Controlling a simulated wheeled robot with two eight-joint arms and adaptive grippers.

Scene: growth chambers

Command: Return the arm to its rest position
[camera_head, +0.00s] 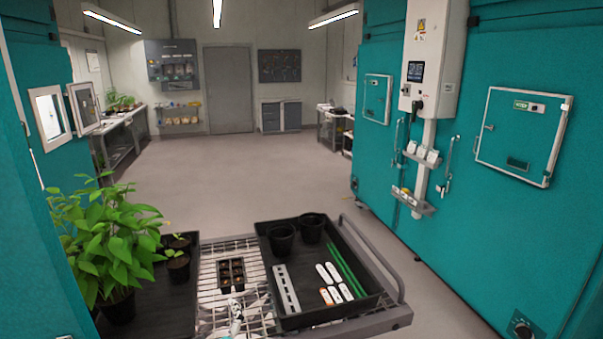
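Neither of my grippers can be made out in the head view. A small white and dark object (235,319) shows at the bottom edge over the wire shelf of the cart (208,297). I cannot tell whether it is part of my arm or a thing on the cart.
The cart carries a black tray (331,319) with black pots (281,239), labels and green stakes, a small seedling tray (231,275) and a leafy plant (113,250). Teal chambers (460,210) stand at the right and left. The floor (240,180) beyond is clear.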

